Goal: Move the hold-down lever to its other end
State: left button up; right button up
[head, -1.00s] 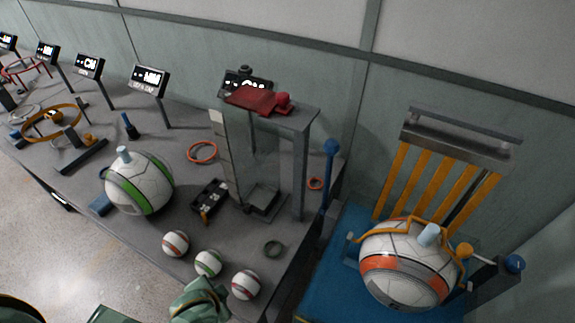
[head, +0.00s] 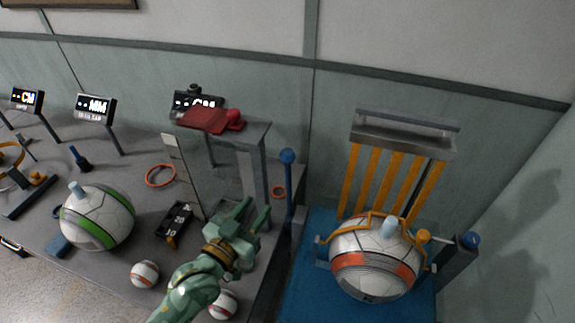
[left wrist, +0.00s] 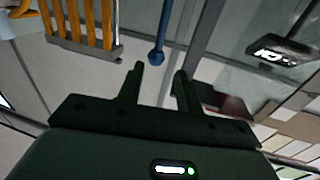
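A blue lever with a round blue knob (head: 288,156) stands upright at the left edge of the blue stand, beside the grey press frame; I take it to be the hold-down lever. In the left wrist view the lever's knob (left wrist: 157,58) shows beyond my fingertips, between them in the picture and apart from them. My left gripper (head: 250,215) is open and empty in front of the press frame, left of the lever and lower in the picture. Its two separated fingers show in the left wrist view (left wrist: 158,76). My right gripper is not in view.
A white-and-orange ball (head: 372,262) sits on the blue stand (head: 315,285) under an orange yoke, before orange slats. The grey press frame (head: 258,165) has a red piece on top. A green-striped ball (head: 98,218) and small balls lie on the table.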

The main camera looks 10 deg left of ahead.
aim_at(286, 168)
pick_arm(q)
jog(key=b+x, duration=0.2)
jog(key=x, duration=1.3)
jog(key=shift+d, duration=0.1)
jog(key=shift+w+d+r, duration=0.1)
jog(key=shift+w+d, duration=0.05)
jog(key=shift+w, duration=0.25)
grip_shut()
